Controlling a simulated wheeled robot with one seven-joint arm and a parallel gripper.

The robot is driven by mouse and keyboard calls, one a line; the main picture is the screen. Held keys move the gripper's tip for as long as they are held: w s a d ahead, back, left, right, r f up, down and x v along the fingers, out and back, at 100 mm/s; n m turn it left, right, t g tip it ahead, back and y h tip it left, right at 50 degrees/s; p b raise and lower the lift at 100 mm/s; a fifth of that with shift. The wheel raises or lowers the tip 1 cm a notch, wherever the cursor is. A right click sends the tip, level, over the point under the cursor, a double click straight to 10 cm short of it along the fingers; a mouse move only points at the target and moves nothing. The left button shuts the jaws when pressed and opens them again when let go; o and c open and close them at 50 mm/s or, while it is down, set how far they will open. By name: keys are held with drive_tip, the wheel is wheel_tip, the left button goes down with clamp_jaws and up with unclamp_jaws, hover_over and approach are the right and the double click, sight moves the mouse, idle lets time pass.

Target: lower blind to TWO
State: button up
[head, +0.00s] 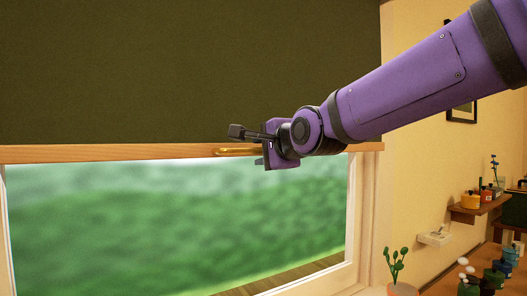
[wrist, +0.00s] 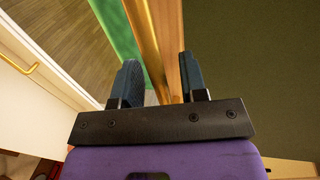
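The dark olive blind (head: 190,70) hangs over the upper part of the window, its wooden bottom bar (head: 110,153) level across the glass. A brass handle (head: 238,152) is on that bar. My gripper (head: 250,146) is at the handle, with its fingers apart. In the wrist view the brass handle (wrist: 147,45) and wooden bar (wrist: 167,40) run up between the two fingers of my gripper (wrist: 160,85). The fingers do not look closed on the handle; whether one touches it I cannot tell. I see no mark reading TWO.
The window frame's right post (head: 357,215) stands below the bar. At the lower right are a potted plant (head: 397,268), a small wall shelf (head: 478,208) with jars, and a desk with several bottles. The glass area below the bar is free.

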drive_tip(key=shift+s, duration=0.1)
drive_tip(key=v, duration=1)
drive_tip(key=shift+s+d, duration=0.25)
drive_tip(key=shift+r, duration=0.1)
drive_tip(key=s+d+f+n+g+h, duration=0.1)
drive_tip(key=s+d+f+n+h, duration=0.15)
drive_tip(key=d+f, duration=0.4)
drive_tip(key=s+d+f+n+g+h, duration=0.1)
drive_tip(key=s+d+f+n+h, duration=0.15)
drive_tip(key=d, duration=0.75)
drive_tip(key=s+d+f+n+g+h, duration=0.3)
drive_tip(key=s+d+f+n+g, duration=0.2)
drive_tip(key=s+d+f, duration=0.6)
drive_tip(key=s+n, duration=0.1)
drive_tip(key=s, duration=0.3)
drive_tip(key=shift+d+f+g+h, duration=0.25)
drive_tip(key=shift+d+g+h, duration=0.1)
drive_tip(key=shift+g+h, duration=0.05)
drive_tip(key=shift+a, duration=0.15)
